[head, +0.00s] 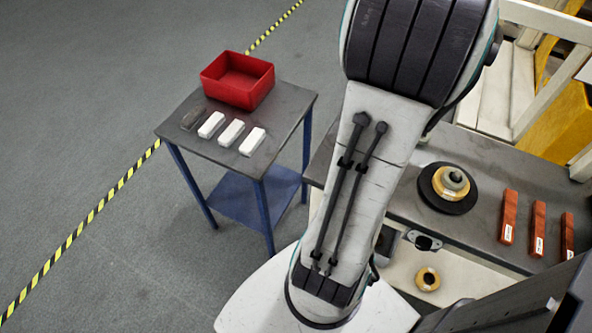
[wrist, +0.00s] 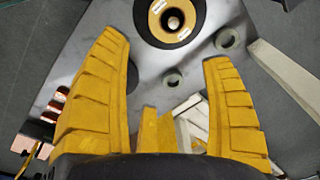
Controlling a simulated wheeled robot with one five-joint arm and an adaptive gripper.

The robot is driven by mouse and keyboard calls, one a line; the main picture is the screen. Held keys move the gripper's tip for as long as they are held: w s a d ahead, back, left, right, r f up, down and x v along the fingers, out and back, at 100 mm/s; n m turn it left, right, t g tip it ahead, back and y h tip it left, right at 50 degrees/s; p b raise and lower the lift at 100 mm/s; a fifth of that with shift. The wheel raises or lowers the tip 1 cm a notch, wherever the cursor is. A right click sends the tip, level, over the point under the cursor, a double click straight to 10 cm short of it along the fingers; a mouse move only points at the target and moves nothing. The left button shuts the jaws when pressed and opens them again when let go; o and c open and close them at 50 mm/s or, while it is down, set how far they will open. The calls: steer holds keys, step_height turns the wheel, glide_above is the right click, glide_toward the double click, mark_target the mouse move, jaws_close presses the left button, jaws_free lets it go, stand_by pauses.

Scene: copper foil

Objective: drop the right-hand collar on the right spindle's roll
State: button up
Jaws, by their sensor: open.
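A tan roll (head: 437,184) sits on a black disc (head: 440,204) on the grey bench, with a grey round piece (head: 455,181) at its centre. I cannot tell whether that piece is a collar or the spindle. In the wrist view a tan roll (wrist: 155,22) on a black disc surrounds a spindle tip (wrist: 173,21). Two grey rings, likely collars, lie apart from it: one at the right (wrist: 219,40), one below the roll (wrist: 166,80). My gripper (wrist: 170,60) is open and empty, its yellow fingers spread either side of the lower ring. The gripper is hidden in the head view.
Several orange-brown boxes (head: 508,217) stand on the bench's right. Another tan roll (head: 421,279) lies on a lower pale surface. A side table (head: 205,146) holds a red bin (head: 250,96) and white blocks (head: 230,133). My arm hides part of the bench. Open floor lies left.

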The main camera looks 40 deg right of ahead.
steer(key=w+a+n+t, duration=0.1)
steer(key=w+a+n, duration=0.25)
steer(key=a, duration=0.45)
steer(key=w+a+r+n, duration=0.1)
steer(key=w+a+n, duration=0.1)
steer(key=a+n, duration=0.4)
steer(key=w+a+n+t, duration=0.1)
steer(key=w+a+n, duration=0.25)
steer(key=a, duration=0.55)
steer(key=s+a+f+n+t+y, duration=0.1)
steer(key=s+a+n, duration=0.3)
steer(key=a+n, duration=0.2)
steer(key=shift+a+f, duration=0.2)
steer(key=shift+a, duration=0.95)
steer(key=shift+s+d, duration=0.1)
